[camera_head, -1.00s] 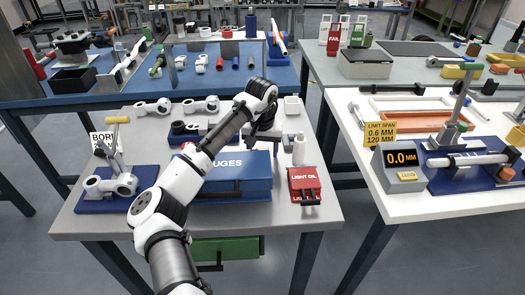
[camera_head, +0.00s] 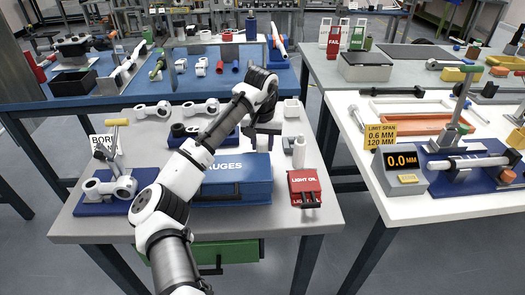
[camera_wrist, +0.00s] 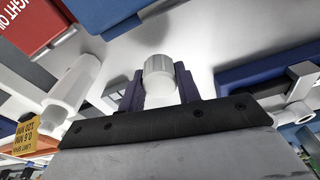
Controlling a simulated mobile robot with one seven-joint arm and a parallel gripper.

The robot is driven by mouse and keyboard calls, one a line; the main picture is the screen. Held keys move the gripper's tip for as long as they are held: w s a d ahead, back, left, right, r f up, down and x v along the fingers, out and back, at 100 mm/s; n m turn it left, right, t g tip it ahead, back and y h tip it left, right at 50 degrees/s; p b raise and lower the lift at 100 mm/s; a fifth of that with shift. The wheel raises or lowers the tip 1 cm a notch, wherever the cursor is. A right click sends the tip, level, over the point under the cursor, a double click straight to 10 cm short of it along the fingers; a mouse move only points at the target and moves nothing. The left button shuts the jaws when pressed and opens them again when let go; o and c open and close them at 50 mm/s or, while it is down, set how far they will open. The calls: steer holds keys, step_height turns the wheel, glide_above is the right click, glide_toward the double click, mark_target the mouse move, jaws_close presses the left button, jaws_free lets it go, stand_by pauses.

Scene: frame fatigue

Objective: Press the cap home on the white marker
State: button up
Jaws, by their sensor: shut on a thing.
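My gripper (camera_wrist: 158,88) is shut on a short white cylinder (camera_wrist: 158,66), which looks like the cap, held between its two dark fingers in the wrist view. The held piece's far end is hidden by the gripper. A white upright cylinder (camera_head: 299,152), which seems to be the marker, stands right of my gripper in the head view, behind the red box. It also shows at the left in the wrist view (camera_wrist: 74,84), apart from the gripper.
The blue gauges box (camera_head: 240,178) lies in front of my gripper, and the red light oil box (camera_head: 304,187) is to its right. A small white holder (camera_head: 291,107) stands behind. White rods and a blue fixture lie behind my arm. The bench's front-right corner is bare.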

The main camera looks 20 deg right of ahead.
mark_target(262, 141)
step_height(262, 141, up, 17)
steer(key=shift+f, duration=0.15)
